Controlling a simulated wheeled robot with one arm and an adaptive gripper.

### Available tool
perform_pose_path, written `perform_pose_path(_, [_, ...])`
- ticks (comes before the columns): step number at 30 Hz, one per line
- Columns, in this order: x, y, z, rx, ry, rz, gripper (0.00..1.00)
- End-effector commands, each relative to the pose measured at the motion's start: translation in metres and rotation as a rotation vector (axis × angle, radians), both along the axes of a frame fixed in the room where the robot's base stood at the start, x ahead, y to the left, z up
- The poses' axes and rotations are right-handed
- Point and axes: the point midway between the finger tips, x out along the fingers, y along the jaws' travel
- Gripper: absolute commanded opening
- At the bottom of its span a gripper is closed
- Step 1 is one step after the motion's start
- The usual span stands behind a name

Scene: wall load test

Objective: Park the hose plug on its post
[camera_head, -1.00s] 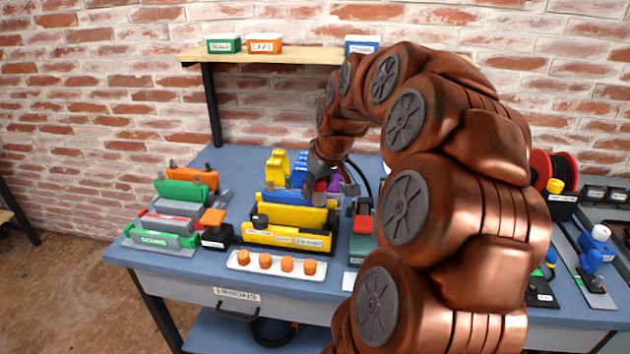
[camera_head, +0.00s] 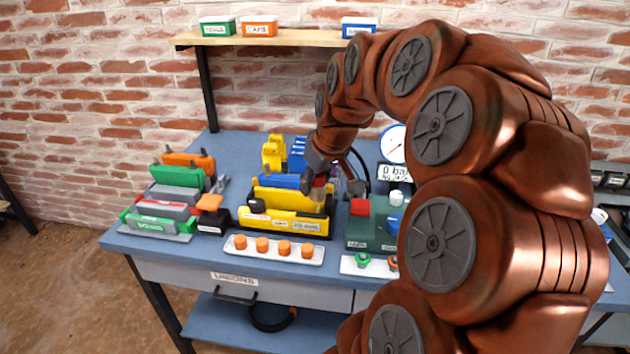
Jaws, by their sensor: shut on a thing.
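My gripper (camera_head: 317,182) is at the right end of the yellow fixture (camera_head: 285,222) on the bench, pointing down. It is shut on a small reddish piece (camera_head: 319,193), which I take to be the hose plug; the fingers hide most of it. A black hose (camera_head: 363,164) arcs up behind the gripper and comes down to its right. A small grey upright part (camera_head: 355,187) stands just right of the gripper; I cannot tell whether it is the post. I cannot tell whether the held piece touches the fixture.
A green unit (camera_head: 365,236) with a red block stands right of the yellow fixture, with a pressure gauge (camera_head: 393,144) behind it. A white tray of orange caps (camera_head: 238,256) lies in front. Green and orange clamp blocks (camera_head: 177,193) stand left. My arm hides the bench's right side.

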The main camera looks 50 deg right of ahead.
Motion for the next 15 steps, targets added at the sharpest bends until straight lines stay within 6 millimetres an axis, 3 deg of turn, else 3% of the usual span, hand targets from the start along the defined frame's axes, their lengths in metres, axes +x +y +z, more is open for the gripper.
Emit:
perform_pose_path(5, [0.004,-0.009,-0.003,0.001,-0.001,-0.001,0.00])
perform_pose_path(15, [0.019,-0.053,-0.016,0.000,-0.003,-0.003,0.00])
